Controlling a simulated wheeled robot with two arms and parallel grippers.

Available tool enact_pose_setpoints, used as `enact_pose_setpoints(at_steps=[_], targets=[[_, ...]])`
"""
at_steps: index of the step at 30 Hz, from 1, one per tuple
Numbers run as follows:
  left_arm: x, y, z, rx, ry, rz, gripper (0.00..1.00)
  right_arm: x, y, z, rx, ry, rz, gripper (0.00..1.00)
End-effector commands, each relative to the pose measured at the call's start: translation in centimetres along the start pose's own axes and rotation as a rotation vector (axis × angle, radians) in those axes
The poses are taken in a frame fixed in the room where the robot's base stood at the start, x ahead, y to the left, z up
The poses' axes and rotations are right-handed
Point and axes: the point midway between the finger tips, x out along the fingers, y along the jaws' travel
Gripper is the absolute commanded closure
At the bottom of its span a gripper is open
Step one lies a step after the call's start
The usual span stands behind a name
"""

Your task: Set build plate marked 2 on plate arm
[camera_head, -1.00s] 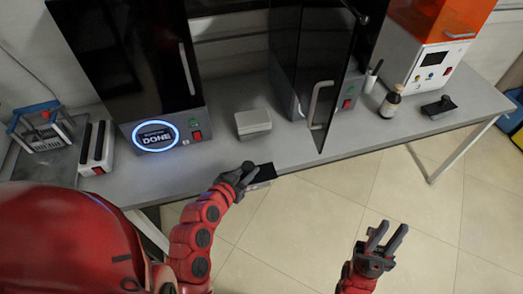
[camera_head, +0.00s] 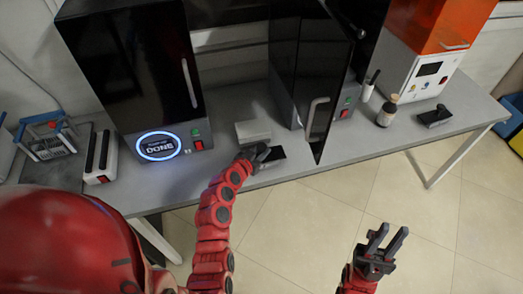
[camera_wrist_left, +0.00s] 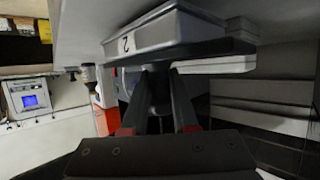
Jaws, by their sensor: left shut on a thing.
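My left gripper (camera_head: 256,155) is shut on the build plate (camera_head: 272,156), a dark flat slab in the head view, near the table's front edge. In the left wrist view, the plate (camera_wrist_left: 165,38) shows a "2" on its light grey side, and my left fingers (camera_wrist_left: 158,95) close on its stem. My right gripper (camera_head: 384,246) is open and empty over the floor at the lower right. The middle printer (camera_head: 297,65) has its dark door (camera_head: 327,90) swung open towards me. I cannot make out its plate arm.
A pale grey box (camera_head: 253,131) lies just behind my left gripper. The left printer (camera_head: 132,62) is shut and reads "DONE". A bottle (camera_head: 388,110), a dark plate-like piece (camera_head: 435,116) and an orange-topped machine (camera_head: 432,45) stand to the right on the grey table (camera_head: 365,141).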

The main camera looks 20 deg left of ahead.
Motion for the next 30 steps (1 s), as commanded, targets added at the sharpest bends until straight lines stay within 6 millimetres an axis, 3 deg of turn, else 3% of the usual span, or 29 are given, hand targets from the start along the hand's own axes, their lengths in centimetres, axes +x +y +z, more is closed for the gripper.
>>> enact_pose_setpoints(at_steps=[4, 18, 19, 23, 30], targets=[[0.5, -0.1, 0.9, 0.0, 0.003, -0.002, 1.0, 0.0, 0.0, 0.0, 0.0, 0.0, 0.0, 0.73], [0.7, -0.1, 1.4, 0.002, 0.006, -0.002, 1.0, -0.8, 0.0, 0.1, 0.0, 0.0, 0.0, 0.73], [0.6, -0.1, 1.3, 0.002, 0.005, -0.002, 0.69, -0.7, 0.0, 0.1, 0.0, 0.0, 0.0, 0.73], [0.6, -0.1, 1.3, 0.002, 0.004, -0.002, 0.46, -0.6, 0.0, 0.1, 0.0, 0.0, 0.0, 0.73], [0.6, -0.1, 1.3, 0.001, 0.004, -0.002, 0.43, -0.6, 0.0, 0.1, 0.0, 0.0, 0.0, 0.73]])
